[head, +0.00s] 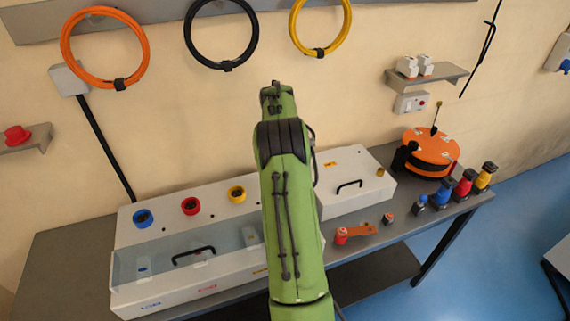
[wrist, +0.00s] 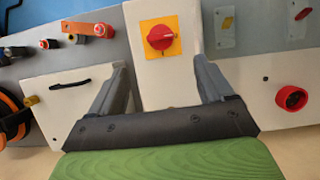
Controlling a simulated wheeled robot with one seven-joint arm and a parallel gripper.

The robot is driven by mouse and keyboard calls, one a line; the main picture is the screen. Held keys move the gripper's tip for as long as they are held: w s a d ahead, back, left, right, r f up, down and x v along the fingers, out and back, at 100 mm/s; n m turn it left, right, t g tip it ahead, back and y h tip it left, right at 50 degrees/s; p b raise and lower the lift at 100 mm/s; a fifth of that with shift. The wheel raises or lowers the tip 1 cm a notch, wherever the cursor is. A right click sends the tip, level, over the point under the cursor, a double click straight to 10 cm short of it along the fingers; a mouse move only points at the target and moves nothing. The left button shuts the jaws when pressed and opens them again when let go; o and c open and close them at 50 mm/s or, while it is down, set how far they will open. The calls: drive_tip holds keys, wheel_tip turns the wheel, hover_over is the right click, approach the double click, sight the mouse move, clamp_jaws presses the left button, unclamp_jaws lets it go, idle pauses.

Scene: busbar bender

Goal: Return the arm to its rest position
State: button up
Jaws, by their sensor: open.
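My green arm (head: 290,215) rises through the middle of the head view, in front of the bench and wall. My gripper is hidden behind the arm there. In the wrist view my gripper (wrist: 161,66) shows two grey fingers spread apart with nothing held between them. Beyond the fingers is a white panel with a red rotary knob (wrist: 160,38) on a yellow plate. I cannot tell the exact gap between the fingers and the panel, but nothing appears gripped.
A grey bench (head: 60,260) carries a white machine with blue, red and yellow rings (head: 190,206), a white box (head: 352,165), an orange reel (head: 432,150) and several small coloured-top items (head: 465,183). Cable coils (head: 105,48) hang on the wall. Blue floor (head: 480,260) is open at right.

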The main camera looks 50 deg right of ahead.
drive_tip(key=shift+v, duration=1.5)
